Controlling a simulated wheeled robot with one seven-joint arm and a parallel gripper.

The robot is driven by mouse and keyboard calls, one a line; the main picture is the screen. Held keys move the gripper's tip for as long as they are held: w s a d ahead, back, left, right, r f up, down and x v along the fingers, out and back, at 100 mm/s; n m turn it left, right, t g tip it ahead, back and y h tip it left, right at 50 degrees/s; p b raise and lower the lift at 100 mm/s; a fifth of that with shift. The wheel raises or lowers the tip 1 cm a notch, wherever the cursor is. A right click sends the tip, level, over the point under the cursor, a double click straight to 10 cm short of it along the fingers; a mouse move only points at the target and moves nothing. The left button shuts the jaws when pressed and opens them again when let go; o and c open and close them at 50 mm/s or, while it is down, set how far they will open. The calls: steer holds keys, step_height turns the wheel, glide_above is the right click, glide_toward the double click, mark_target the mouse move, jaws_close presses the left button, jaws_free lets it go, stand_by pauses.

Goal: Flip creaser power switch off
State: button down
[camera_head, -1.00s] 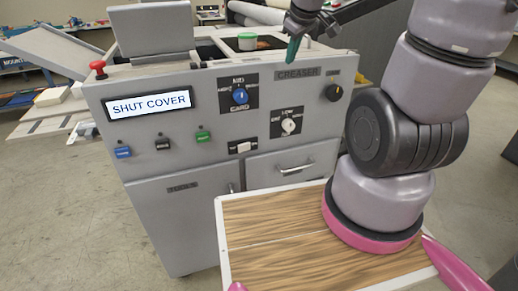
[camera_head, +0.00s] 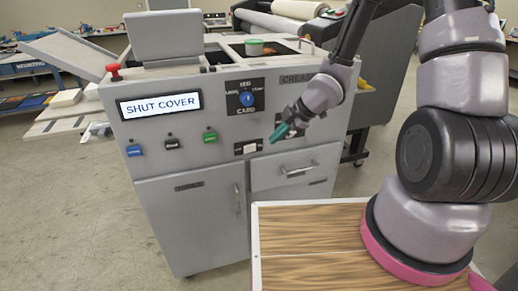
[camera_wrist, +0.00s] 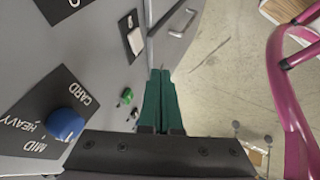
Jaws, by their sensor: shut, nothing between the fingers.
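The grey creaser (camera_head: 190,220) stands ahead with its display reading "SHUT COVER". A small white rocker switch (camera_head: 246,147) on a black plate sits low on its front panel, above the doors. I take this for the power switch; its lettering is too small to read. The switch also shows near the top of the wrist view (camera_wrist: 135,40). My gripper (camera_head: 280,132), with green fingers, is in front of the panel, right of the switch and apart from it. In the wrist view the fingers (camera_wrist: 160,75) are together and empty. The dark knob behind my gripper is mostly hidden.
A blue card knob (camera_head: 247,99) is above the switch. Blue, black and green buttons (camera_head: 210,136) are to its left, and a red emergency button (camera_head: 113,71) is at the top left. A drawer handle (camera_head: 299,170) sticks out below my gripper.

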mark_target(253, 147)
stand_by(0.3)
steer(key=x, duration=0.3)
steer(key=w+x, duration=0.1)
steer(key=x, duration=0.3)
steer(key=w+r+x, duration=0.1)
steer(key=x, duration=0.3)
steer(key=shift+w+a+f, duration=0.15)
steer(key=shift+a, duration=0.25)
steer(key=shift+w+a, duration=0.25)
steer(key=shift+w, duration=0.25)
